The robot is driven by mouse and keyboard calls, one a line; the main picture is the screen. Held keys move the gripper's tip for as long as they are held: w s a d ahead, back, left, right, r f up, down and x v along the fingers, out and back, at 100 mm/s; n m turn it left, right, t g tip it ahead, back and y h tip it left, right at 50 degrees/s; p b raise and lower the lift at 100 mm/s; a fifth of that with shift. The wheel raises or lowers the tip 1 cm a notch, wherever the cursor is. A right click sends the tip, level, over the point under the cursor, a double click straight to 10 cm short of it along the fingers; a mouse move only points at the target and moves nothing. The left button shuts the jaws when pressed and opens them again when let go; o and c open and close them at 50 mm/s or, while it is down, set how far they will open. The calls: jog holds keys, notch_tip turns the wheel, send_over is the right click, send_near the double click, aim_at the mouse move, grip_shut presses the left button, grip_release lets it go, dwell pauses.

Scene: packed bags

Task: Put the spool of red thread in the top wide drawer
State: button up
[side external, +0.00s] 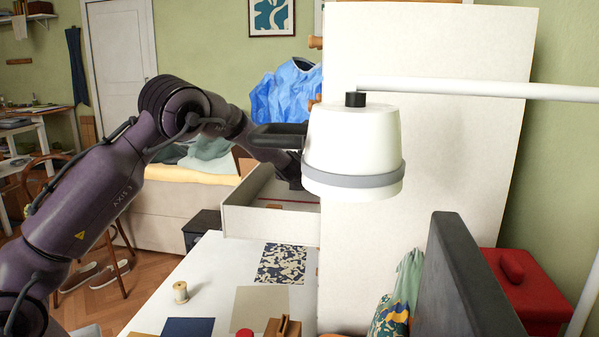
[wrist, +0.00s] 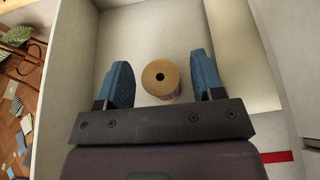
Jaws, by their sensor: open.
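The white drawer (side external: 262,222) is pulled open beside the tall white panel. Its pale inside (wrist: 225,100) fills much of the wrist view. A spool (wrist: 160,80) with a tan end and a dark centre hole stands in the drawer, seen nearly end-on. Its thread colour hardly shows. My gripper (wrist: 160,62) is open, with one blue finger on each side of the spool and gaps visible between. In the side view my gripper's fingers are hidden by the drawer and the lamp; only my wrist shows above the drawer.
A white lamp (side external: 352,150) hangs before the panel (side external: 430,190), close to my wrist. A cream spool (side external: 181,292) stands on the white table (side external: 215,260) near fabric swatches (side external: 283,263). A dark upright board (side external: 462,280) and a red box (side external: 528,290) are at right.

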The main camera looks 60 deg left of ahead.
jog(key=v, duration=1.1)
jog(key=shift+s+d+r, duration=0.15)
jog(key=shift+s+d, duration=0.05)
jog(key=s+d+r+n+g+h, duration=0.1)
jog(key=s+r+n+g, duration=0.1)
jog(key=s+n, duration=0.5)
jog(key=s+d+r+n+g+h, duration=0.1)
jog(key=s+r+n, duration=0.2)
jog(key=s+n, duration=0.4)
jog(key=s+d+f+n+g+h, duration=0.1)
jog(key=s+d+n+h, duration=0.6)
jog(key=s+d+n, duration=0.6)
jog(key=s, duration=0.3)
jog(key=shift+s+d+f+h, duration=0.25)
jog(key=shift+d+f+h, duration=0.05)
jog(key=shift+f, duration=0.05)
